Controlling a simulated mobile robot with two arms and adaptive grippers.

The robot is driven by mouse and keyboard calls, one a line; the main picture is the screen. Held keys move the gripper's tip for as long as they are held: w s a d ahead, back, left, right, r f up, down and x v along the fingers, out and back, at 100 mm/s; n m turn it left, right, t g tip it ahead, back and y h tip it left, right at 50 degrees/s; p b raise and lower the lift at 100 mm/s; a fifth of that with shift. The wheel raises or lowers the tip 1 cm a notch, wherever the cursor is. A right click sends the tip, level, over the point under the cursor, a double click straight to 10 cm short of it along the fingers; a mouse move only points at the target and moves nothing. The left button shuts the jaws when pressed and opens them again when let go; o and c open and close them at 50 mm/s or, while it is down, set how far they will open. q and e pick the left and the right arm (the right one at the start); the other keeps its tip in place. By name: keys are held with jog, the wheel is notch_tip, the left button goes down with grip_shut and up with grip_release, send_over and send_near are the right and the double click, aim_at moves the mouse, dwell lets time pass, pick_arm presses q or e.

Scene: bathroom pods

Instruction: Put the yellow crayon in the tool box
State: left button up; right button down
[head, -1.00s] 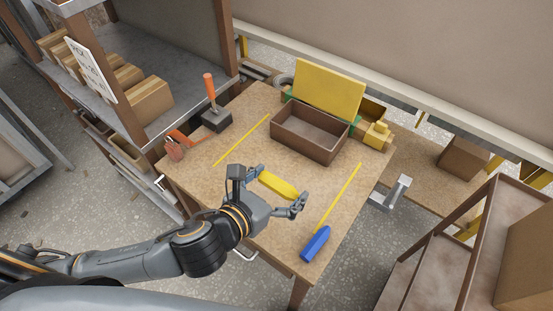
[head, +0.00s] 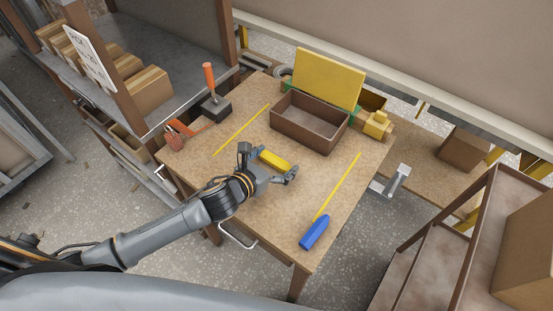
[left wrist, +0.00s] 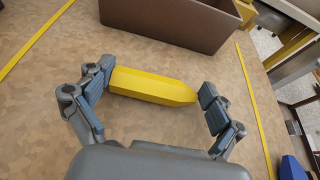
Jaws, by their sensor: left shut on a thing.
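The yellow crayon (head: 274,161) lies lengthwise between the two fingers of my left gripper (head: 275,163), which is shut on its ends. In the left wrist view the crayon (left wrist: 152,86) spans the gap between the fingers (left wrist: 155,92), with its pointed end at the right finger. I cannot tell clearly how high it is above the tabletop. The tool box (head: 297,135) is a brown open box just beyond the gripper; its inside looks empty. Its near wall also shows at the top of the left wrist view (left wrist: 175,25). My right gripper is not in view.
A blue crayon-like piece (head: 315,232) lies at the table's near right. Yellow strips mark the tabletop left (head: 240,130) and right (head: 338,187). A yellow panel (head: 328,78) stands behind the box. An orange-handled tool (head: 209,80) and yellow blocks (head: 377,125) flank it.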

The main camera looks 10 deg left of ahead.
pick_arm(q)
jog(key=shift+f, duration=0.15)
jog(key=o, duration=0.8)
